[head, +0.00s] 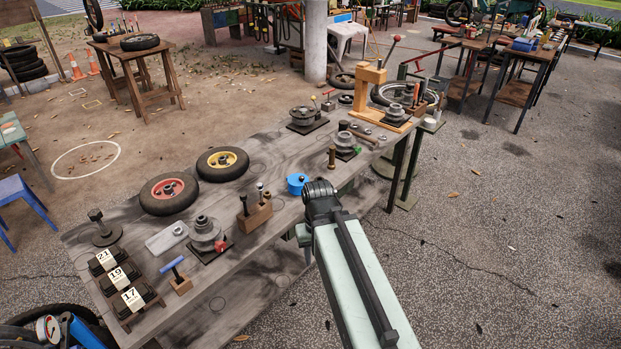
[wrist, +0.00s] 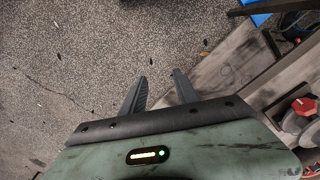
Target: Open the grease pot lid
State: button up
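The grease pot is most likely the small blue pot (head: 298,185) near the front edge of the workbench, just left of my arm in the head view. A blue lid with a small knob appears to sit on it. In the wrist view my gripper (wrist: 159,74) has its two dark fingers spread apart with nothing between them. It points down over the ground beside the bench edge. The pot does not clearly show in the wrist view. In the head view my arm hides most of the gripper, so its distance from the pot is hard to tell.
The workbench (head: 150,222) holds a wooden block with upright tools (head: 255,216) left of the pot, a red-hubbed wheel (head: 169,194), a yellow-hubbed wheel (head: 223,163) and a wooden press (head: 369,95). Open paving lies to the right.

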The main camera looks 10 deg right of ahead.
aim_at(296, 180)
jog(key=u, duration=1.8)
jog(key=k, duration=1.25)
jog(key=z, duration=0.55)
jog(key=i, duration=1)
jog(key=u, duration=0.05)
